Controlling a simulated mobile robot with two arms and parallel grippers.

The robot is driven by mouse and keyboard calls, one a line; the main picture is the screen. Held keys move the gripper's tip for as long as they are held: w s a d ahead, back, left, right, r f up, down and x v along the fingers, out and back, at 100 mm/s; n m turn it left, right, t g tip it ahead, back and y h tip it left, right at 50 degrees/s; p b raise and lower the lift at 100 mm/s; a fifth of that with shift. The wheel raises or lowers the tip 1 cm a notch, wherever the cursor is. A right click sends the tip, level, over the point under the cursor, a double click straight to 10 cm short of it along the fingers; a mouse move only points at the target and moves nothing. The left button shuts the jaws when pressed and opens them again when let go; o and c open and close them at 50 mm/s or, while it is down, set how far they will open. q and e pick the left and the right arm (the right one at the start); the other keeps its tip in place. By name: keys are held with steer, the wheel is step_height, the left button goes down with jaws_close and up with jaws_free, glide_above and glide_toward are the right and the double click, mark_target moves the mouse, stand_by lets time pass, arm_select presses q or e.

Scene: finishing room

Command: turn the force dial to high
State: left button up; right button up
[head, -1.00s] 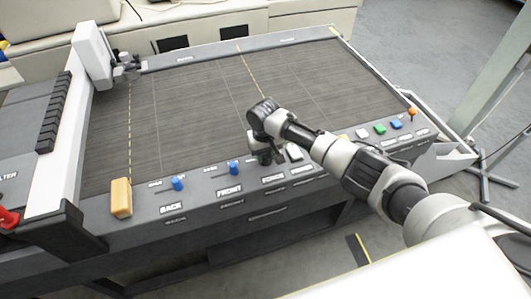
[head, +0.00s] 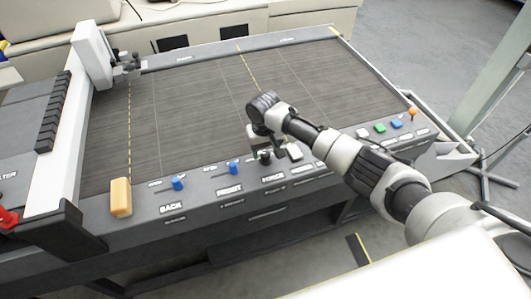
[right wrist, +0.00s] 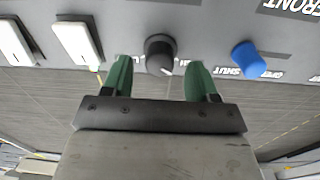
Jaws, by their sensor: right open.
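The force dial (head: 264,157) is a small black knob on the table's front control strip, above the FORCE label (head: 272,178). In the right wrist view the dial (right wrist: 160,50) stands between the tips of two green fingers, with a gap on each side. My right gripper (head: 264,145) is open and empty, right at the dial. In the right wrist view the gripper (right wrist: 159,66) shows both fingers apart. The dial's pointer setting is too small to read, and part of its scale is hidden. My left gripper is not in view.
A blue knob (head: 233,168) and another blue knob (head: 178,183) stand left of the dial. A white switch (head: 294,151) is close on its right. Green (head: 379,128) and blue (head: 396,124) buttons lie further right. A tan block (head: 121,197) stands at the strip's left.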

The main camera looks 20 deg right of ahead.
mark_target(265, 153)
step_height(265, 153, up, 9)
steer(key=b, duration=0.1)
steer(key=shift+f, duration=0.15)
stand_by(0.3)
